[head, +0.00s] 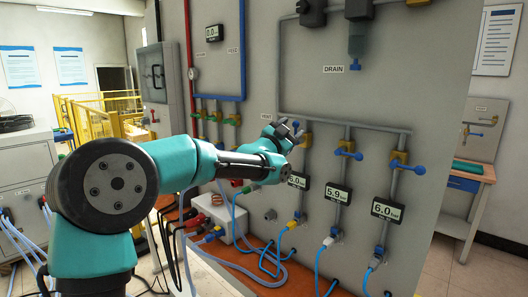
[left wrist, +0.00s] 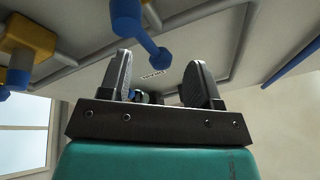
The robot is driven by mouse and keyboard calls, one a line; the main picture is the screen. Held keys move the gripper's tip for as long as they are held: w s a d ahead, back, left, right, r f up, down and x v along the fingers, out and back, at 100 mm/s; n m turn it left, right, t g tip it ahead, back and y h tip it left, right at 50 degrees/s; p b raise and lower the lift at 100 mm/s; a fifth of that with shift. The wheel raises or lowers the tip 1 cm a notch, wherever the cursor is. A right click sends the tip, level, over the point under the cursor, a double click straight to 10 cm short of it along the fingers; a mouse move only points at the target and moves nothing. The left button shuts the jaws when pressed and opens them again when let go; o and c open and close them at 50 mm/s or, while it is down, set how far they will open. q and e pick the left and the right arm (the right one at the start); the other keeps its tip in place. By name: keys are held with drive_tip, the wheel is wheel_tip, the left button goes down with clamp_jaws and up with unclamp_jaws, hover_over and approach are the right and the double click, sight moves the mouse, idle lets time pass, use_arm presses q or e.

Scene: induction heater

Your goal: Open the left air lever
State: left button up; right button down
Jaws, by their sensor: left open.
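A row of three air valves with blue levers crosses the panel in the head view. The middle lever (head: 347,153) and right lever (head: 417,169) show clearly on yellow valve bodies. The left lever (head: 297,126) is mostly hidden behind my left gripper (head: 284,134), with only a bit of blue showing. My left gripper is close to it; I cannot tell if they touch. In the left wrist view the gripper (left wrist: 161,80) is open, fingers apart. A blue lever (left wrist: 140,28) shows above the fingers, and a small dark and blue thing (left wrist: 142,97) shows between them.
Pressure displays (head: 338,191) hang under the valves. Grey pipes (head: 340,123) run above them. Blue hoses (head: 262,257) and an orange bench surface (head: 250,284) lie below. Red and blue pipes with green valves (head: 233,119) are to the left. Yellow railings (head: 100,115) stand behind my arm.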

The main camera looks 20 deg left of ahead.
use_arm(q)
drive_tip(key=v, duration=1.4)
drive_tip(key=shift+s+a, duration=0.2)
drive_tip(key=shift+s, duration=0.05)
drive_tip(key=shift+f, duration=0.1)
wheel_tip(320, 180, down, 38)
drive_tip(key=d+n+g+y, duration=0.2)
drive_tip(key=n+g+y, duration=0.2)
drive_tip(key=n+g, duration=0.4)
drive_tip(key=s+d+f+n+g, duration=0.2)
drive_tip(key=s+f+g, duration=0.9)
drive_tip(key=s+f, duration=1.5)
drive_tip(key=f+n, duration=0.1)
drive_tip(key=n, duration=0.1)
drive_tip(key=shift+s+n+g, duration=0.25)
drive_tip(key=shift+n+g, duration=0.05)
drive_tip(key=shift+n, duration=0.1)
